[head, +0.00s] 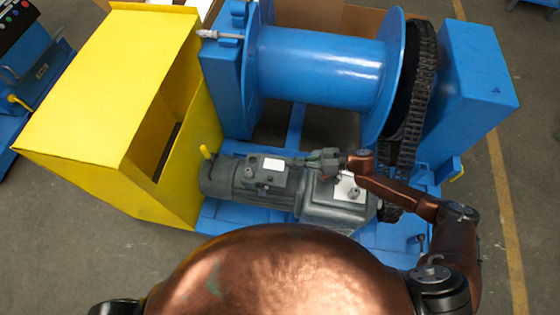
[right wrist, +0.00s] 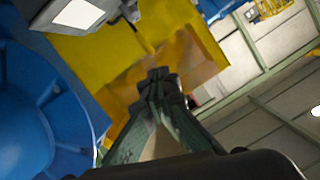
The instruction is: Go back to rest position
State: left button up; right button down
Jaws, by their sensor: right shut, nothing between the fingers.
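My right gripper (head: 318,158) reaches in from the right over the grey motor and gearbox. It is shut and empty, with its fingers pointing left. In the right wrist view its closed fingers (right wrist: 160,82) stand in front of a yellow surface. My left gripper is not in view. The dark chain (head: 420,85) runs down the right side of the blue drum (head: 320,65). Its lower end is partly hidden behind my right arm. The grey motor (head: 245,180) and gearbox (head: 335,210) lie below the drum. I cannot tell whether the gripper touches them.
A yellow guard box (head: 105,80) with an open side stands at the left. A blue upright housing (head: 475,75) stands right of the chain. A control console (head: 25,60) sits at the far left. Bare grey floor (head: 530,180) with a yellow line lies at the right.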

jog(key=shift+v, duration=2.3)
jog(key=shift+s+a+r, duration=0.1)
jog(key=shift+s, duration=0.05)
